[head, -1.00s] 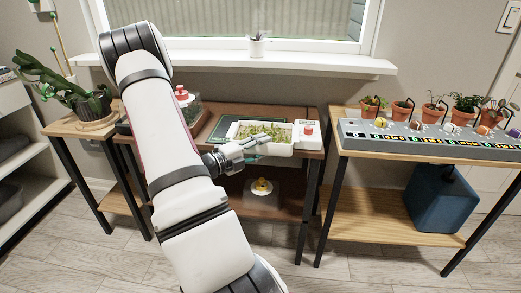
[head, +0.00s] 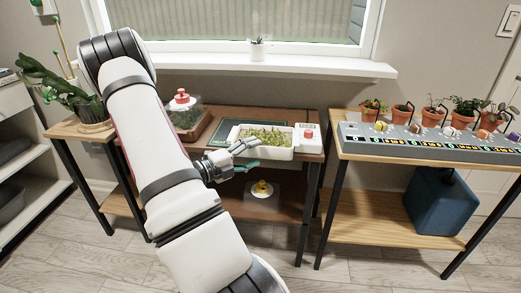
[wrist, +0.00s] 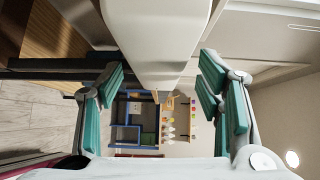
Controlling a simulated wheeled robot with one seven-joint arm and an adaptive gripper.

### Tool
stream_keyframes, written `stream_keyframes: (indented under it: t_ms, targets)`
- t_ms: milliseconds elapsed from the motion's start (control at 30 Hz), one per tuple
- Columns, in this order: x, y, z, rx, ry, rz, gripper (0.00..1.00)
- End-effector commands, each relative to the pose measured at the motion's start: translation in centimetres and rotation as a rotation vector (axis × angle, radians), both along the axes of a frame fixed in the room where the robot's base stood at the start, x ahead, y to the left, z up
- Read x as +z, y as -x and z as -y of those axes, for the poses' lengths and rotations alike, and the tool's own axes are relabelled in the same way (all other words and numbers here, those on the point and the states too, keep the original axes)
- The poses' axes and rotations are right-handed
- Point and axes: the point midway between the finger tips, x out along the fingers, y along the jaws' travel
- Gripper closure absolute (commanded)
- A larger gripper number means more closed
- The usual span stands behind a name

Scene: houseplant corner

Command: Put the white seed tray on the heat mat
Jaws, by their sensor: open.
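The white seed tray (head: 281,153), full of green seedlings, sits level on the brown table. A dark green mat (head: 228,126), which looks like the heat mat, shows behind it and to its left. The tray hides the mat's front right part, and I cannot tell how much of the tray rests on it. My gripper (head: 250,155) is open at the tray's front left, one finger above the other. In the wrist view, a white surface (wrist: 158,40), likely the tray, reaches between the spread teal-padded fingers (wrist: 165,95). Contact is unclear.
A white box with a red knob (head: 308,135) stands close right of the tray. A clear-covered planter with a red knob (head: 182,112) stands left. A yellow thing (head: 262,188) is on the lower shelf. The right table holds potted plants and a grey panel (head: 430,145).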

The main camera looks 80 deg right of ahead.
Motion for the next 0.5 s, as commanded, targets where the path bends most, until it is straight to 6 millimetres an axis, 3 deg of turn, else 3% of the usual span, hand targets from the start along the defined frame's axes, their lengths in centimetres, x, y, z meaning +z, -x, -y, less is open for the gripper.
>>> stream_keyframes:
  t_ms: [300,500]
  targets:
    - [0.3,-4.2,-4.6,0.004,0.0,-0.001,0.4]
    - [0.2,-5.3,-5.9,0.002,0.0,0.0,0.4]
